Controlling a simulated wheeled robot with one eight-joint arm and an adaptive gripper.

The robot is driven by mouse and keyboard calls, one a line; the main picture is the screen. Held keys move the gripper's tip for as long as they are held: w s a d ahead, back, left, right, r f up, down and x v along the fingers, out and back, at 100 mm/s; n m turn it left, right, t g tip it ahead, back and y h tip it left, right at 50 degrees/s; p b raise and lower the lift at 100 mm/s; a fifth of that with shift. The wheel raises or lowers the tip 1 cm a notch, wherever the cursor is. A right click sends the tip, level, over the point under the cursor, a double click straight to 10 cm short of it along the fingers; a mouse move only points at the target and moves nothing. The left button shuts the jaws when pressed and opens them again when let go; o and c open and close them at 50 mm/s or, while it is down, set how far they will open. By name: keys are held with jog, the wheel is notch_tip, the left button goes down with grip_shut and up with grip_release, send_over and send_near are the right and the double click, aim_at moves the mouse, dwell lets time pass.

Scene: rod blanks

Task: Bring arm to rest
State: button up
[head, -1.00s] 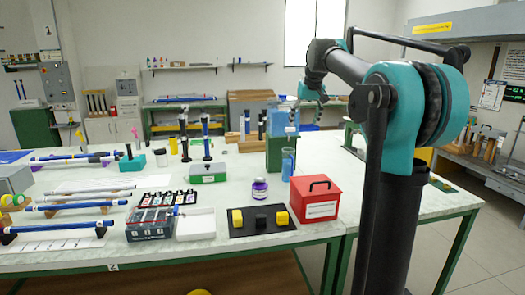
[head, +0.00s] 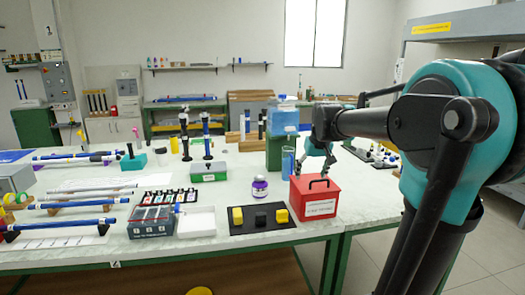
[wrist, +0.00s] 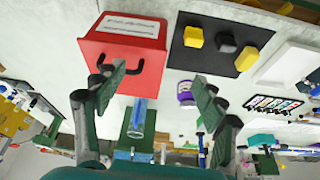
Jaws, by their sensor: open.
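My gripper (head: 326,165) hangs just above and behind the red box (head: 315,197) at the right end of the near table, in the head view. In the wrist view my gripper (wrist: 160,90) has its two fingers spread wide apart with nothing between them. The red box (wrist: 125,50) with its black handle and white label lies beyond the left finger in that view, and the finger overlaps part of it. I cannot tell whether the finger touches the box. My arm reaches in from the right of the head view.
A black mat (head: 238,227) with yellow and black blocks lies left of the red box. A purple-labelled jar (head: 260,188) and a blue cylinder (head: 288,162) stand close by. A blue container (head: 283,119) rests on a green stand (head: 274,152) behind. Open floor (head: 375,245) lies right of the table.

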jog(key=s+d+f+m, duration=0.1)
jog(key=s+f, duration=2.2)
jog(key=s, duration=0.2)
jog(key=shift+s+d+h, duration=0.25)
jog(key=shift+d+h, duration=0.05)
jog(key=shift+d, duration=0.1)
jog(key=shift+r, duration=0.1)
